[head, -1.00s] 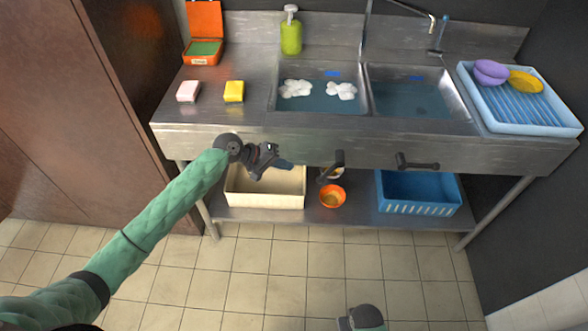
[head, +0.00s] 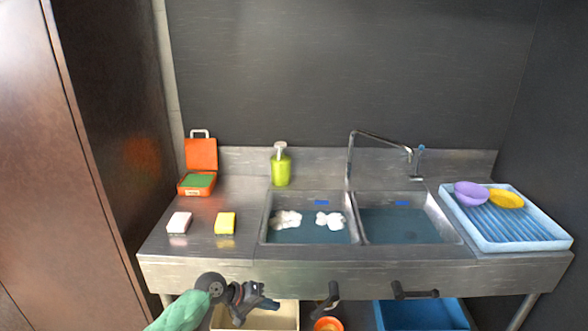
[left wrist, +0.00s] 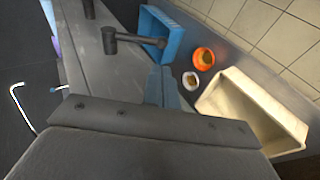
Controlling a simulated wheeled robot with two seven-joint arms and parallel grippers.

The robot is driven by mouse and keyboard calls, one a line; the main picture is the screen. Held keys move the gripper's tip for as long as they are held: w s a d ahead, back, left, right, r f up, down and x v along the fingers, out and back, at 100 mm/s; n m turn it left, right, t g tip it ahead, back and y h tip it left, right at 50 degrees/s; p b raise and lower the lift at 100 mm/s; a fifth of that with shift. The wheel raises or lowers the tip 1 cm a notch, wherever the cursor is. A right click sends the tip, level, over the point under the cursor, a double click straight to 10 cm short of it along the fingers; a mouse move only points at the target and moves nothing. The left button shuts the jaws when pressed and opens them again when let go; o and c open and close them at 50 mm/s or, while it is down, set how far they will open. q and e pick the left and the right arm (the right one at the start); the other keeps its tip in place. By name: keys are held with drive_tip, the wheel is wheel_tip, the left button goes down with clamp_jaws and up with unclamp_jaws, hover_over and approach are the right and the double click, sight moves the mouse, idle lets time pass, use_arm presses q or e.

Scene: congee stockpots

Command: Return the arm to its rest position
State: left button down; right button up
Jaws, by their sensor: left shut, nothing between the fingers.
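My left gripper (head: 262,303) is shut and empty in the head view. It hangs in front of the sink counter's front panel, above the cream bin on the lower shelf. In the left wrist view my left gripper (left wrist: 166,88) points toward the lower shelf, with its shut fingers at the middle. My left arm comes in from the bottom left in a green sleeve. My right gripper is not in view.
Below are a cream bin (left wrist: 262,118), an orange bowl (left wrist: 203,58) and a blue basket (left wrist: 160,28).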

use_arm(q)
drive_tip(key=s+f+m+y, duration=0.2)
drive_tip(key=s+f+y, duration=0.2)
drive_tip(key=s+f, duration=1.35)
drive_tip(key=s+a+f+y, duration=0.3)
drive_tip(key=s+f, duration=0.3)
drive_tip(key=s, duration=0.4)
drive_tip(key=s+a+f+m+g+y, duration=0.1)
drive_tip(key=s+a+f, duration=0.3)
drive_tip(key=s, duration=0.6)
drive_tip(key=shift+a+f+y, duration=0.4)
drive_tip(key=shift+f+y, duration=0.45)
drive_tip(key=shift+y, duration=0.05)
